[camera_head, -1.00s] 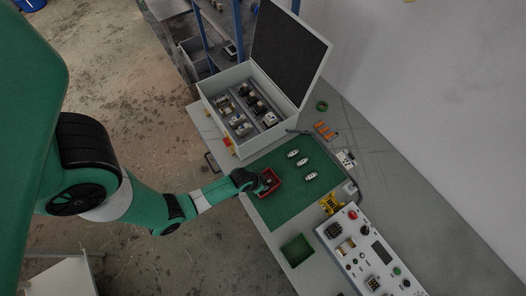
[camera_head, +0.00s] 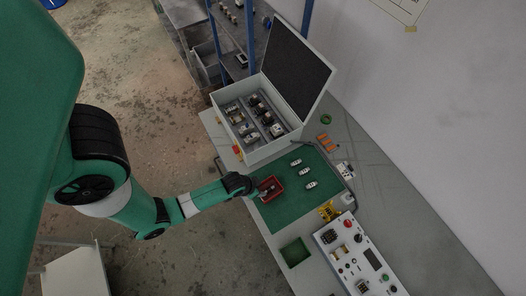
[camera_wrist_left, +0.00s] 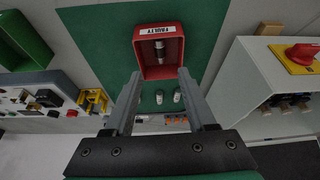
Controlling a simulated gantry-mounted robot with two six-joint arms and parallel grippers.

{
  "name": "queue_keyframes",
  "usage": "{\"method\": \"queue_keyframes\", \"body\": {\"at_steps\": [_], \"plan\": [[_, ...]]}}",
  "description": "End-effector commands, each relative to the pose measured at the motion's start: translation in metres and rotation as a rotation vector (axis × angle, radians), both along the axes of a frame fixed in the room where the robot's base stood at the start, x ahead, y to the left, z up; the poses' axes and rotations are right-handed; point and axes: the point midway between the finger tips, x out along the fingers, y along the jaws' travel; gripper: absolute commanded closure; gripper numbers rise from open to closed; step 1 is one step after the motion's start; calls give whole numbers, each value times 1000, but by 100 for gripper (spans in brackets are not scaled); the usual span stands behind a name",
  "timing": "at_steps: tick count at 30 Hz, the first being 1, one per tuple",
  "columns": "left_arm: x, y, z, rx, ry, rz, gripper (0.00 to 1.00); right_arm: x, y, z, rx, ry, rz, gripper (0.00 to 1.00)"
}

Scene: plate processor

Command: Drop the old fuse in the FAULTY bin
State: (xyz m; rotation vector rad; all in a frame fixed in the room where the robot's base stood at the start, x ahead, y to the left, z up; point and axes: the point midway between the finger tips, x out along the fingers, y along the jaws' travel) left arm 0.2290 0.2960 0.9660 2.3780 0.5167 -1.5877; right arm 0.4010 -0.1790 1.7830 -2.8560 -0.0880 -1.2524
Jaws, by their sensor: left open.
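The red bin (camera_head: 276,190) stands at the left edge of the green mat. In the left wrist view the bin (camera_wrist_left: 176,62) carries a white FAULTY label. A dark and silver cylindrical fuse (camera_wrist_left: 160,50) lies inside it. My left gripper (camera_wrist_left: 158,76) is open, its two fingers apart with nothing between them, at the bin's near side. In the head view the left gripper (camera_head: 256,188) is beside the bin, partly hidden by its own wrist. Three white fuses, one of them here (camera_head: 304,173), lie in a row on the mat. My right gripper is not in view.
An open grey cabinet (camera_head: 228,98) with its lid raised stands behind the mat (camera_head: 290,210). A green bin (camera_head: 295,252) and a white control panel (camera_head: 357,262) stand nearer the front. A yellow part (camera_head: 327,212) is beside the panel.

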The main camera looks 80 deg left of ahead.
Motion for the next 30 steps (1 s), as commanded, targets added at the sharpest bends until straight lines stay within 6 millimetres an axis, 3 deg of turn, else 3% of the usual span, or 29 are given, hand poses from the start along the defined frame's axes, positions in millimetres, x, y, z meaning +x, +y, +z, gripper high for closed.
{"method": "queue_keyframes", "body": {"at_steps": [3,15,17,20,23,26,27,29,30], "plan": [[-4,-2,10,0,1,0,44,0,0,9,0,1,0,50],[-3,-2,9,1,-2,0,44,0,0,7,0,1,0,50],[5,1,14,6,-18,-4,44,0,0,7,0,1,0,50],[44,10,39,37,-102,-25,44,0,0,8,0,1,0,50],[114,21,97,94,-265,-65,44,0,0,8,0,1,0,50],[193,24,186,161,-483,-117,44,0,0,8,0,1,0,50],[219,21,226,186,-574,-137,44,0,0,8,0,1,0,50],[253,14,289,220,-712,-168,44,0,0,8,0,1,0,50],[271,7,333,242,-805,-187,44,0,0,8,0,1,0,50]]}}
